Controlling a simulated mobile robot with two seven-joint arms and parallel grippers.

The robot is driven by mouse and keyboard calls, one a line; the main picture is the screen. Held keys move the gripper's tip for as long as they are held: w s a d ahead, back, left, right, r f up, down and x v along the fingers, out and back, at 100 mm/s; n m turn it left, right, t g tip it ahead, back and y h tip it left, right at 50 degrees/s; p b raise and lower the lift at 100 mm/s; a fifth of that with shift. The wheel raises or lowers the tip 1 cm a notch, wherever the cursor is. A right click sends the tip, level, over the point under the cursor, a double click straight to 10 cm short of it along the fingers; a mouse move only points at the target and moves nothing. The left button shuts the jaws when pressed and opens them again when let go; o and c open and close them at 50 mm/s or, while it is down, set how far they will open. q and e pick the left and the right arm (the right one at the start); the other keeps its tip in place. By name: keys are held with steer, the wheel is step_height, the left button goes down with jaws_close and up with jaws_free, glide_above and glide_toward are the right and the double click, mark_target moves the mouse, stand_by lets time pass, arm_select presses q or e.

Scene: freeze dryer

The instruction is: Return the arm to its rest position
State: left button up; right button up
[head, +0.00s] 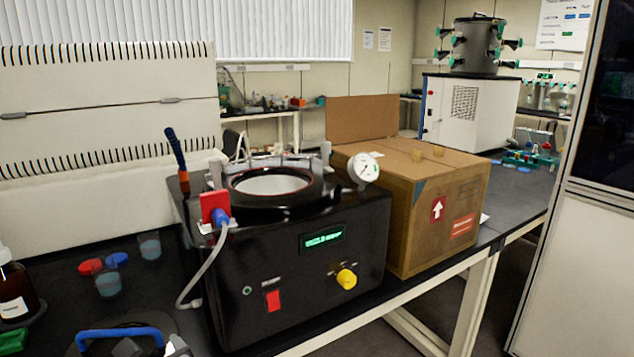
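Neither of my arms can be made out in the head view, and I see no gripper on or near the freeze dryer. The black freeze dryer (290,270) stands on the dark bench, with a lit green display, a red switch and a yellow knob on its front. Its round chamber (270,183) on top is open, with a pale inside. A dark round lid with a blue handle (120,333) lies at the bottom edge, partly cut off. Small grey and pale green parts beside the handle are too cropped to identify.
A cardboard box (440,215) stands right of the dryer, close to it. A gauge (364,168) and a red valve (215,207) stick out from the dryer. Small beakers (108,283), red and blue caps and a brown bottle (15,293) occupy the left bench. A tall cabinet (580,260) stands right.

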arm_select(q)
step_height(320, 180, down, 11)
steer(key=s+d+n+h, duration=0.3)
steer(key=n+h, duration=0.2)
steer(key=s+d+f+n+h, duration=0.1)
steer(key=s+f+n+h, duration=0.2)
steer(key=s+f+n, duration=0.2)
steer(key=s+d+f+n+h, duration=0.1)
steer(key=s+f+n+h, duration=0.2)
steer(key=s+n, duration=0.6)
step_height(320, 180, down, 2)
steer(key=n, duration=0.5)
steer(key=shift+s+d+f+h, duration=0.2)
steer(key=shift+s+d+h, duration=0.05)
steer(key=shift+d+h, duration=0.05)
